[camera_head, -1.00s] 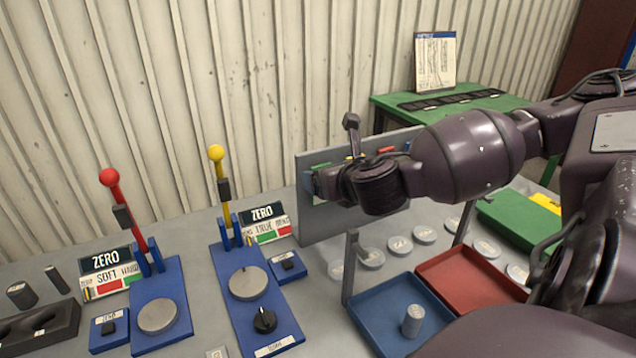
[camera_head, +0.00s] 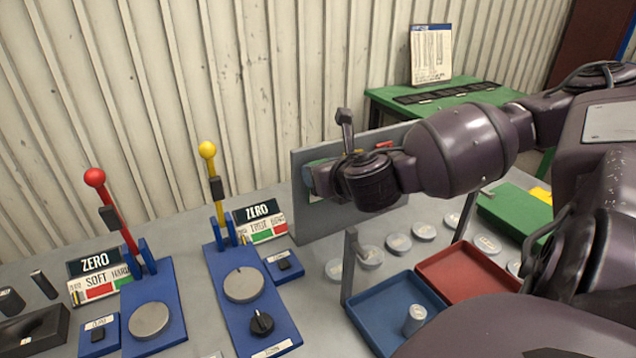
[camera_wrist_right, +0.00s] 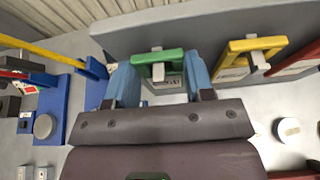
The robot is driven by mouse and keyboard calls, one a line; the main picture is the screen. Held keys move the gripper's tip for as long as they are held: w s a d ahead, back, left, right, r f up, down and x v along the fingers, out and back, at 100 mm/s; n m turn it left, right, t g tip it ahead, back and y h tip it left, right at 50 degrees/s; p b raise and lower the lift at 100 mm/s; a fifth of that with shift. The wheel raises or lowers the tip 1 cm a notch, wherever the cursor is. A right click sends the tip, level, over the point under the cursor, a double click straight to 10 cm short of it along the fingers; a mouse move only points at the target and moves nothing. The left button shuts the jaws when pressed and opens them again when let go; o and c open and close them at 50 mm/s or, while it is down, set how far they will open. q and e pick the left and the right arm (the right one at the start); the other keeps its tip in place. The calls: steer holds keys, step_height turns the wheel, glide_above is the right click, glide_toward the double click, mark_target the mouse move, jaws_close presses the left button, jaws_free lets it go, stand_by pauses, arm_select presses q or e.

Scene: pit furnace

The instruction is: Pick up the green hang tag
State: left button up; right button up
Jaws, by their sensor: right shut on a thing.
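The green hang tag (camera_wrist_right: 160,57) hangs by its loop from a peg on the grey upright board (camera_head: 299,222). In the right wrist view, my right gripper (camera_wrist_right: 163,80) has its blue fingers on either side of the tag and is shut on it. In the head view, my right gripper (camera_head: 318,178) is in front of the board's left part and hides most of the tag. My left gripper is not in view.
A yellow tag (camera_wrist_right: 233,68) and a red tag (camera_wrist_right: 296,66) hang to the right on the board. Blue (camera_head: 376,318) and red (camera_head: 440,272) trays lie in front. Levers with yellow (camera_head: 207,149) and red (camera_head: 95,177) knobs stand left.

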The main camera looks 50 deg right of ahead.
steer(key=shift+r, duration=0.1)
steer(key=shift+r, duration=0.3)
steer(key=s+a+p, duration=0.1)
steer(key=s+p, duration=0.1)
steer(key=s, duration=0.2)
step_height(320, 180, up, 14)
steer(key=p, duration=0.3)
steer(key=shift+r+p, duration=0.15)
steer(key=shift+p, duration=0.2)
steer(key=shift+w+a, duration=0.1)
steer(key=shift+a, duration=0.1)
